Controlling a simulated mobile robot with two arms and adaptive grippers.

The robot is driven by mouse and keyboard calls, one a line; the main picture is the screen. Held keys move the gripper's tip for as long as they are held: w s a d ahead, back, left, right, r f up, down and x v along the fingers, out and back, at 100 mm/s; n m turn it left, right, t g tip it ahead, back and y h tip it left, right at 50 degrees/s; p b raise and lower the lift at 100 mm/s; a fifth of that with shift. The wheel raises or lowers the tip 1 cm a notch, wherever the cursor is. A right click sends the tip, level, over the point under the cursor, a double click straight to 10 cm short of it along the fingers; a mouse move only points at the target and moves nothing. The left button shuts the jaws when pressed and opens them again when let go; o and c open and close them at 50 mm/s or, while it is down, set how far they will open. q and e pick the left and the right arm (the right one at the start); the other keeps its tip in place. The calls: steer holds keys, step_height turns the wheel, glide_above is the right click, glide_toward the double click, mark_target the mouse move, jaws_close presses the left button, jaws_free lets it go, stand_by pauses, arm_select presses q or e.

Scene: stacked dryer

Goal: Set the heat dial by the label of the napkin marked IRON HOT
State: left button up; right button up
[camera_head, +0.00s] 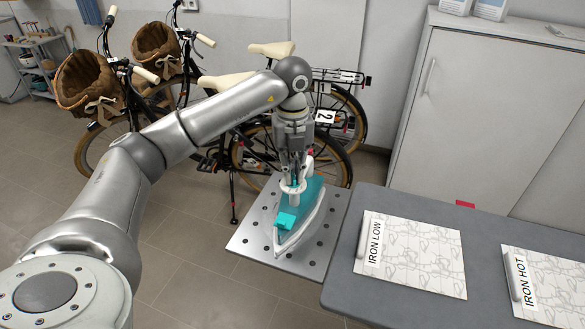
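A teal iron (306,211) rests on a perforated metal plate (252,228) left of the grey table. My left gripper (293,183) points down at the far end of the iron, around or just above a white part there. I cannot tell whether its fingers touch or hold that part, and the heat dial cannot be made out. A patterned napkin with the label IRON HOT (555,285) lies at the right edge, partly cut off. A similar napkin with the label IRON LOW (420,257) lies left of it. My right gripper is not in view.
The grey table (485,250) carries both napkins, with a small red item (465,204) at its back edge. A light grey cabinet (490,110) stands behind it. Bicycles with baskets (90,80) stand behind my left arm. Tiled floor is open at lower left.

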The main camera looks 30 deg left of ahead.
mark_target(293, 173)
arm_select(q)
steer(key=shift+o, duration=1.2)
step_height(293, 173, up, 12)
